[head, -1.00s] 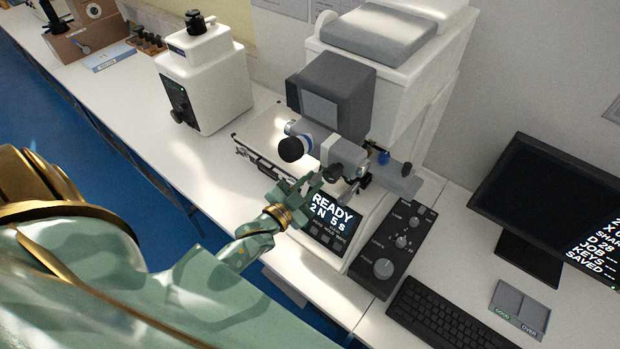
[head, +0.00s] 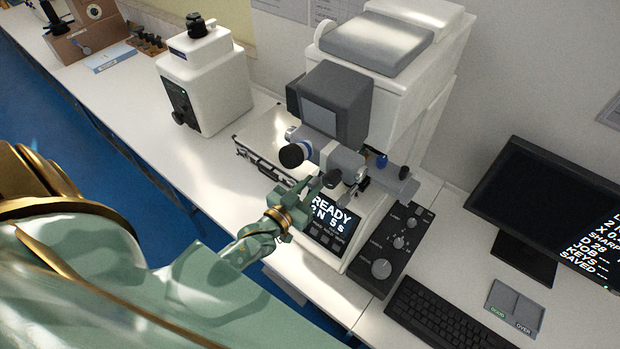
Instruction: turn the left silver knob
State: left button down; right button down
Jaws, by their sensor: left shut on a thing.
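My left gripper (head: 312,187) is at the front of the grey tester, just above its lit display (head: 328,215). It is shut on a small part at the front of the silver measuring head (head: 346,163), which I take as the left silver knob; its fingers hide most of this part. A dark round end piece (head: 331,179) shows right at the fingertips. My right gripper is not in view.
A black control panel (head: 377,290) with several knobs lies right of the display, near a keyboard (head: 440,318) and a monitor (head: 540,200). A white tester (head: 215,90) stands at the left. Bare bench (head: 190,150) lies between the testers.

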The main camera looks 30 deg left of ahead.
pick_arm(q)
jog(key=shift+f, duration=0.15)
jog(key=c, duration=1.2)
grip_release()
jog(key=shift+c, duration=0.2)
jog(key=shift+s, duration=0.1)
jog(key=s+a+b, duration=0.1)
jog(key=s+b, duration=0.1)
jog(key=s, duration=1.4)
jog(key=shift+a, duration=0.15)
jog(key=shift+s, duration=0.1)
